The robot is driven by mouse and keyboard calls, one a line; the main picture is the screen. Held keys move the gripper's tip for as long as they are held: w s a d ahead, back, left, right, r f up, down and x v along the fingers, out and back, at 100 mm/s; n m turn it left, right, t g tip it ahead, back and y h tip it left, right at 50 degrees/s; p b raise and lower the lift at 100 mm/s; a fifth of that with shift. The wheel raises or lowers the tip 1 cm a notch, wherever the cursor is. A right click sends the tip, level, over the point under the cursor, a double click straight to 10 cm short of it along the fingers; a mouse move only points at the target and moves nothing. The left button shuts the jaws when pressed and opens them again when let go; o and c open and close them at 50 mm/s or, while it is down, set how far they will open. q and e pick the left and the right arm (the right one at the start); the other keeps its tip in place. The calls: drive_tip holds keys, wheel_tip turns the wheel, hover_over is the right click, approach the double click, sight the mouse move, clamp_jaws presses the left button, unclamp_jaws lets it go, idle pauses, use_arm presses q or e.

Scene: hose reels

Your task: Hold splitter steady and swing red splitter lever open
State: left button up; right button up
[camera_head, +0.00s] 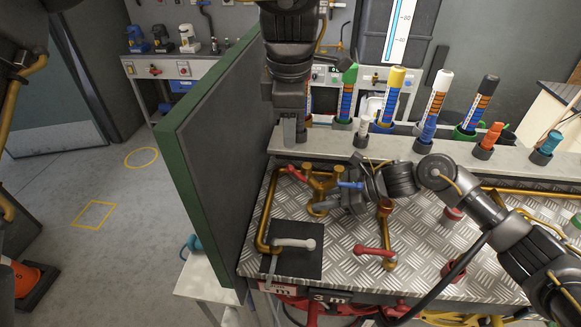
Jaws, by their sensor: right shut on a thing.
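The brass splitter (319,186) stands on the diamond-plate bench top, with a forked upper part. Its red lever (297,174) sticks out at upper left and its blue lever (349,184) at the right. My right gripper (326,206) reaches in from the right and is shut on the splitter's lower body. My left gripper (294,132) hangs from the top, pointing down, above and behind the red lever and apart from it. Its narrow fingertips are seen nearly end-on, so its opening is unclear.
A tall green-edged panel (217,135) stands left of the bench. A grey-handled valve (294,243) and a red-handled valve (374,252) sit in front of the splitter. A ledge (400,149) behind carries several coloured nozzles. Brass pipes run along the bench.

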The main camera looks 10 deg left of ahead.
sight(290, 166)
use_arm(q)
drive_tip(key=f, duration=0.4)
drive_tip(key=w+f, duration=0.1)
drive_tip(key=f, duration=0.7)
drive_tip(key=shift+w+a, duration=0.1)
drive_tip(key=shift+w, duration=0.15)
drive_tip(key=shift+c, duration=0.3)
clamp_jaws()
